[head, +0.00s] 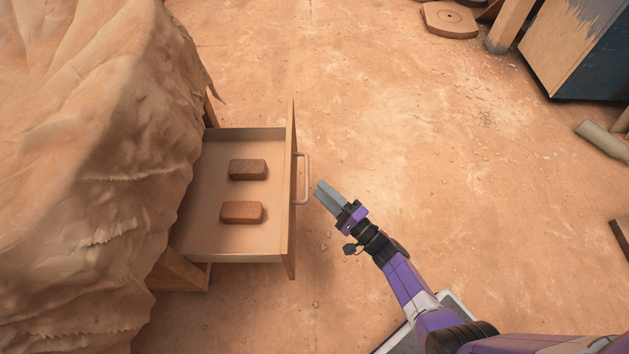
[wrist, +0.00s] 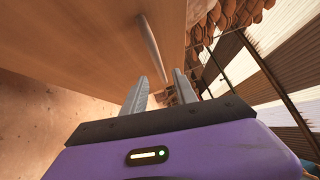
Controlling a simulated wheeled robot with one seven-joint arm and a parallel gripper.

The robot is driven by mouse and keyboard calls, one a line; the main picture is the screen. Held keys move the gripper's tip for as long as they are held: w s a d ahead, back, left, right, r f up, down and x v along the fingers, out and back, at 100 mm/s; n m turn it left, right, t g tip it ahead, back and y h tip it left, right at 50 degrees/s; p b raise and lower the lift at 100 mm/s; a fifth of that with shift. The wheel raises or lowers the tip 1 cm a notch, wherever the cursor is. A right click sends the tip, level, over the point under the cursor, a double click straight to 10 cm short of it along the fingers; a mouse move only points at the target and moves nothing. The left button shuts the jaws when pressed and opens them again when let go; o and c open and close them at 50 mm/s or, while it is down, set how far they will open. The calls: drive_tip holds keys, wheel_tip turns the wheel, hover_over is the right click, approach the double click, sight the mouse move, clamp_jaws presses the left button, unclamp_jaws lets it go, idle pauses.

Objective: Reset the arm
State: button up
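My gripper (head: 319,189) is just right of the pulled-out drawer's handle in the head view, with my purple arm reaching in from the bottom right. In the wrist view its two grey fingers (wrist: 159,92) stand apart with nothing between them, so it is open and empty. The bar handle (head: 305,180) on the drawer front also shows in the wrist view (wrist: 151,45), ahead of the fingers. The gripper looks apart from the handle. The drawer (head: 222,183) is open and holds a dark brown block (head: 248,169) and a lighter reddish block (head: 241,212).
A cloth-draped table (head: 95,150) stands over the drawer on the left. The dusty floor (head: 430,130) to the right is mostly clear. A dark-sided cabinet (head: 580,50) is at the top right, with a round-marked slab (head: 450,18) nearby and a pale cylinder (head: 602,141) at the right edge.

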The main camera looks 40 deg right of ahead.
drive_tip(key=shift+s+f, duration=0.1)
drive_tip(key=shift+s, duration=0.4)
